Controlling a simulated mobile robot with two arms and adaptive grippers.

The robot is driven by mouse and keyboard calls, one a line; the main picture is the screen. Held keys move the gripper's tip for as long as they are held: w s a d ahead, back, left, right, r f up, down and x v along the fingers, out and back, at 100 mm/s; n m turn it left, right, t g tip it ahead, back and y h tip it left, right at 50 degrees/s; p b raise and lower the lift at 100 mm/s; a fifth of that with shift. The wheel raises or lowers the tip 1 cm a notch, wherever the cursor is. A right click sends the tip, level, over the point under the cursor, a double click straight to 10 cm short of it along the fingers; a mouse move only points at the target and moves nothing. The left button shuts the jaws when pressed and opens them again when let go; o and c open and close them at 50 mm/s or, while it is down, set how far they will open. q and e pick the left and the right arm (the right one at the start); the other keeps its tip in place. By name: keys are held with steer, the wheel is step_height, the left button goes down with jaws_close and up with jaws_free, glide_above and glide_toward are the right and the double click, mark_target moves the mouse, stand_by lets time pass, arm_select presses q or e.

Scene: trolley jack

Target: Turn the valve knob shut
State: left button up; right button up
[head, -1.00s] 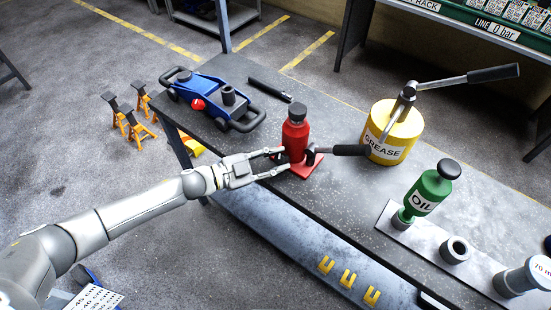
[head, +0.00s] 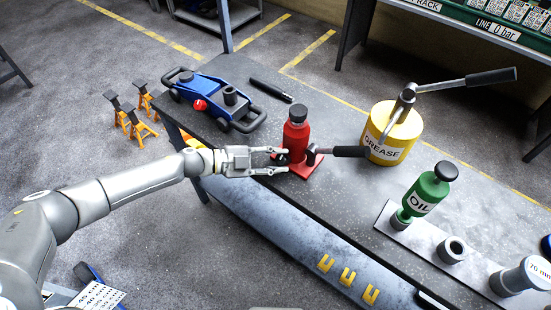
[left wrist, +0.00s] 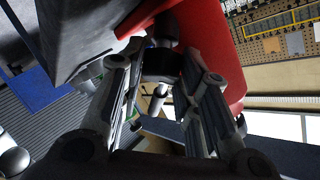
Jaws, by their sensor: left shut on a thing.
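The red bottle jack (head: 296,135) stands upright on its red base plate (head: 307,172) near the bench's front edge. A lever with a black grip (head: 348,151) sticks out to its right. My left gripper (head: 281,161) reaches in from the left at the jack's lower side. Its two fingers are shut on the dark valve knob (left wrist: 160,66), which sits between the fingertips beside the red body (left wrist: 216,40) in the left wrist view. In the head view the knob is mostly hidden by the fingers. My right gripper is not in view.
The grey bench (head: 330,222) also carries a blue trolley jack (head: 212,97), a black bar (head: 270,90), a yellow grease bucket (head: 392,133) with a pump lever and a green oil bottle (head: 427,191). Orange stands (head: 135,118) are on the floor.

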arm_select(q)
steer(key=o, duration=1)
steer(key=v, duration=1.2)
